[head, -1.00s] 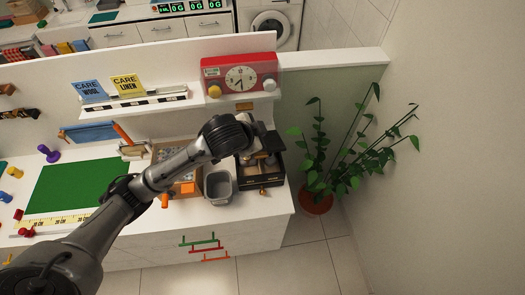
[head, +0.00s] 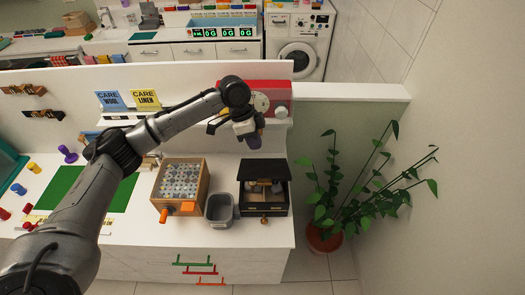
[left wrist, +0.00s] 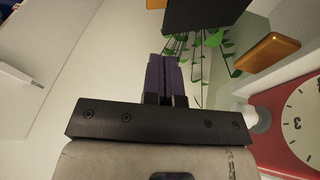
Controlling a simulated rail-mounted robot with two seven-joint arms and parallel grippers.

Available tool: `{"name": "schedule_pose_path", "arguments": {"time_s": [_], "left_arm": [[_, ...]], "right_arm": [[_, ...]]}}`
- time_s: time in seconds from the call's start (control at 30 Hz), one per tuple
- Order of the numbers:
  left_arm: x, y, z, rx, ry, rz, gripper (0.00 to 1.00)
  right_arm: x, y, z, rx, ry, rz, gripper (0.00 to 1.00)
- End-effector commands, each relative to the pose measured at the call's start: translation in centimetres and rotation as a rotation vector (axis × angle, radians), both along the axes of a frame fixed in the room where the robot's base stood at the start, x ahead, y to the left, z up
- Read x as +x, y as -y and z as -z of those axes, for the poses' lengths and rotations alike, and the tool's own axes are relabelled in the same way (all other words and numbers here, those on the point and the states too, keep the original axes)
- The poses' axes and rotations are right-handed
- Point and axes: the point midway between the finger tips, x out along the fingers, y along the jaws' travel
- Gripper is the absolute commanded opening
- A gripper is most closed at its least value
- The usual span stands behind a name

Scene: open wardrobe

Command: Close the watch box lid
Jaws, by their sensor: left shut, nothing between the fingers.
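The watch box (head: 278,208) is a black box with a gold knob on its front, at the right end of the white counter in the head view. Its black lid (head: 263,168) is raised at the back and the inside shows below it, with tan and grey items. My left gripper (head: 254,142) is above and behind the box, apart from the lid, in front of the red clock. Its purple fingers (left wrist: 162,76) are shut and empty in the left wrist view. A black panel (left wrist: 205,14) there may be the lid; I cannot tell. My right gripper is not in view.
A grey bin (head: 220,210) and a wooden box of patterned pieces (head: 182,181) stand left of the watch box. The red clock (head: 281,92) is on the ledge behind. A potted plant (head: 325,237) stands right of the counter.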

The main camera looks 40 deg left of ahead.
Motion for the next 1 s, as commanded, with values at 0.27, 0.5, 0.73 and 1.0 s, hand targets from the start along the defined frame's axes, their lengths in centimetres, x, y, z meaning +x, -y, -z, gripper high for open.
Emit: {"name": "schedule_pose_path", "arguments": {"time_s": [0.27,0.5,0.73,1.0], "left_arm": [[0.2,1.9,4.9,0.000,-0.003,0.001,0.00],[0.1,3.3,8.5,0.002,-0.003,0.001,0.00],[-0.8,4.1,10.6,0.002,0.000,0.001,0.00],[-1.2,4.4,11.4,0.001,0.000,0.001,0.00]], "right_arm": [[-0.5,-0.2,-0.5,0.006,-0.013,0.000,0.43],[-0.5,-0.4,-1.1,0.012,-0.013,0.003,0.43],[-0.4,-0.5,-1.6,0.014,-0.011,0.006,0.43],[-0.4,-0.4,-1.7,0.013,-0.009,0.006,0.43]]}}
